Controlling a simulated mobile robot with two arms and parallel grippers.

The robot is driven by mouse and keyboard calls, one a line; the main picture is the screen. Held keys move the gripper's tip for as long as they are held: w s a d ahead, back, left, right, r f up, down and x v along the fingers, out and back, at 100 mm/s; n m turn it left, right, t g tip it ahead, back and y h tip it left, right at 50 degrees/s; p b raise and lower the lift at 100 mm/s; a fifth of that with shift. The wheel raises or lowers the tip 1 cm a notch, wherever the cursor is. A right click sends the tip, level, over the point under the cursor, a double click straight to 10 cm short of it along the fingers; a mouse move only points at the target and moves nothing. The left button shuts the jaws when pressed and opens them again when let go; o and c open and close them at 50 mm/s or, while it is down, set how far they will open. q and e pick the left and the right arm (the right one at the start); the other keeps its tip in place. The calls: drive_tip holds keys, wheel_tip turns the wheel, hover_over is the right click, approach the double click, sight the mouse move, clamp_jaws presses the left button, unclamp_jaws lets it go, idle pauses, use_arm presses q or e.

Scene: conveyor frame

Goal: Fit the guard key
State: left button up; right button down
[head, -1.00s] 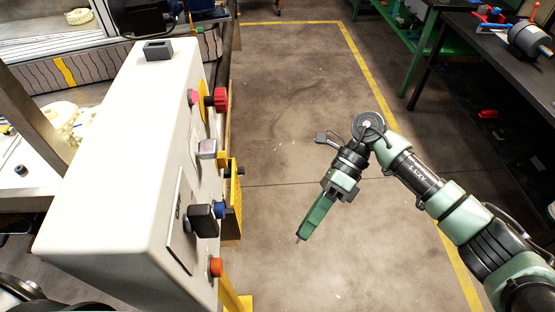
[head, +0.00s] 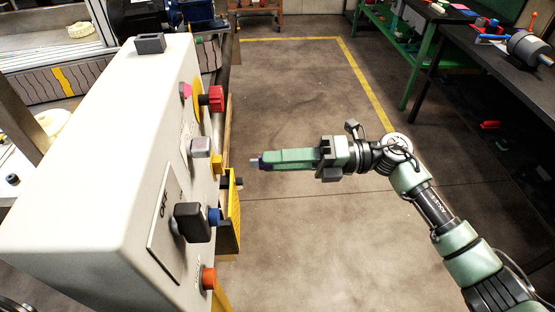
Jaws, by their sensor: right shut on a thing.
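My right gripper (head: 262,161) points left, its long green fingers shut on a small bluish piece with a pale tip (head: 255,162), probably the guard key. Most of that piece is hidden between the fingers. Its tip is in the air, short of the white control box (head: 95,165) and apart from it. On the box's right face are a grey block (head: 201,147), a yellow piece (head: 217,164), and a black handle (head: 193,222) with a blue part behind it. I cannot tell which takes the key. My left gripper is out of view.
A red knob (head: 215,98) and an orange-red button (head: 208,278) stick out from the same face. A yellow plate (head: 234,205) stands beside the box. The floor (head: 310,95) right of it is clear. A dark table (head: 490,65) is at the far right.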

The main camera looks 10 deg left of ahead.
sight(255, 162)
drive_tip(key=shift+x, duration=2.2)
drive_tip(key=shift+b, duration=0.3)
drive_tip(key=shift+a, duration=0.3)
drive_tip(key=shift+x, duration=0.9)
